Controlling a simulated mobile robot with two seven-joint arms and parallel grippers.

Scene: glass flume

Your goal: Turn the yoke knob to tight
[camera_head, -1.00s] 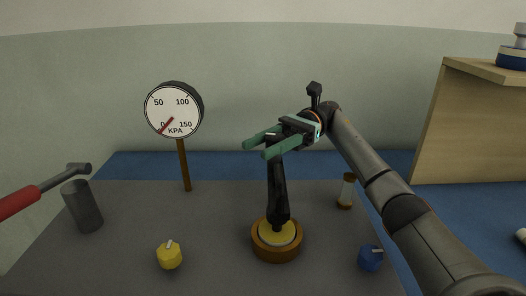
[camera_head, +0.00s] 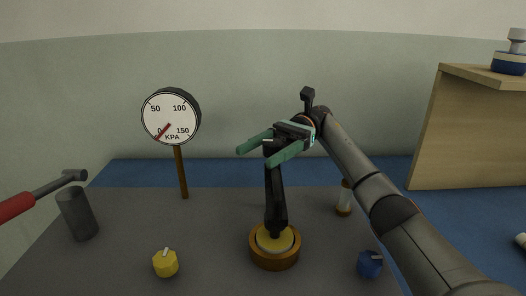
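No label shows which one is the yoke knob. My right gripper (camera_head: 253,157) has green fingers spread apart, pointing left, high above the bench and away from both knobs. The top of a black post (camera_head: 275,195) lies just under or behind its fingers; I cannot tell whether they touch. My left gripper is out of view.
The black post rises from a round brown base (camera_head: 275,259) with a yellow top. A gauge (camera_head: 171,117) reads about 0 KPA. A red-handled tool (camera_head: 42,194) reaches in at left over a grey cylinder (camera_head: 77,214). A small bottle (camera_head: 345,198) stands behind my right arm.

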